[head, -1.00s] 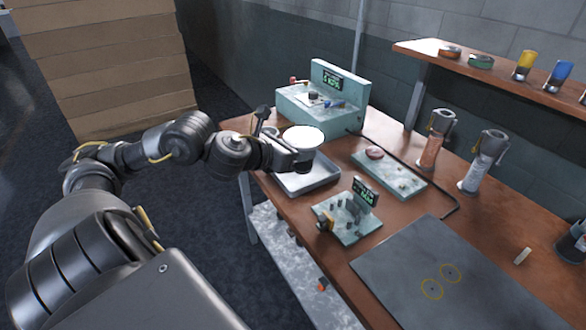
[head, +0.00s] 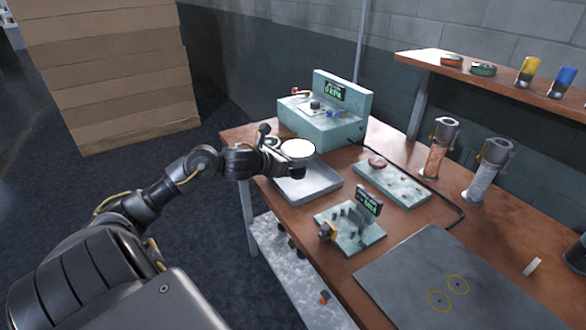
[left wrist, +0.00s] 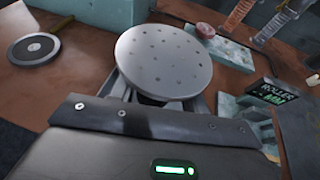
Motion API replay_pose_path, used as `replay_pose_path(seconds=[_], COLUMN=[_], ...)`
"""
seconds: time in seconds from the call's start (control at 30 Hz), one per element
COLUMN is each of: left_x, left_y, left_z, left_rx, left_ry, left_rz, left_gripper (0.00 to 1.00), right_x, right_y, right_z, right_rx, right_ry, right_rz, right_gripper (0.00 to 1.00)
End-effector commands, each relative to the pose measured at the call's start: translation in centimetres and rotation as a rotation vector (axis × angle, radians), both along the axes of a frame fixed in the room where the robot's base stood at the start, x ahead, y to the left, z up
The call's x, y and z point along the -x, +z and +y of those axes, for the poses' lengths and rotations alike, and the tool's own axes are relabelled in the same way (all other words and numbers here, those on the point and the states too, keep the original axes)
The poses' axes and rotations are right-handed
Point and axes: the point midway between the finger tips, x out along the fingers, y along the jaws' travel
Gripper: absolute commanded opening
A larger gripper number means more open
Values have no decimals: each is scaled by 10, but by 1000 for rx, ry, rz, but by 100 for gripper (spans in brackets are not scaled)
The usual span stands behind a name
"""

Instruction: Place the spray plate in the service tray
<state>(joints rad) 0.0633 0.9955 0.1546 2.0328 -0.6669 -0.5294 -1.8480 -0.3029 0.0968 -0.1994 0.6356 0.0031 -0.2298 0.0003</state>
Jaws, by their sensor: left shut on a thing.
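The spray plate is a round, pale disc (head: 298,148) in the head view. The left wrist view shows it as a grey disc with several small holes (left wrist: 163,60). My left gripper (head: 292,168) is shut on it and holds it above the back part of the service tray. The service tray (head: 312,187) is a shallow grey metal tray at the table's left end. In the left wrist view the plate hides most of the tray, and the fingertips are hidden under the plate. My right gripper is not in view.
A teal gauge box (head: 340,125) stands behind the tray. A teal plate (head: 395,185) lies to its right and a small teal fixture with a display (head: 350,228) in front. A dark disc with a light rim (left wrist: 33,48) lies on the table at left.

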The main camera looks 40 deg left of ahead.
Motion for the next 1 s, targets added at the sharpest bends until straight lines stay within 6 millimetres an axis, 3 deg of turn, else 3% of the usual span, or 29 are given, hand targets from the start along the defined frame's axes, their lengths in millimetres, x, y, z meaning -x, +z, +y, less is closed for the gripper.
replay_pose_path(seconds=[0.27, 0.67, 0.7, 0.87, 1.0], left_x=[-3, -3, -3, -3, -2], left_y=[-32, -38, -39, -38, -38], left_z=[3, 3, 3, 3, 3], left_rx=[5, -1, 0, 0, 0], left_ry=[2, 1, 1, 1, 1], left_rz=[0, -1, 1, 1, 1], left_gripper=[15, 15, 47, 68, 68], right_x=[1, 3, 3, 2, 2], right_y=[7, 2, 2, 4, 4], right_z=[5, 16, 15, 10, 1], right_rx=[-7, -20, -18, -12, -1], right_ry=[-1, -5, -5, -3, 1], right_rz=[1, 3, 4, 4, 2], right_gripper=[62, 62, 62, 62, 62])
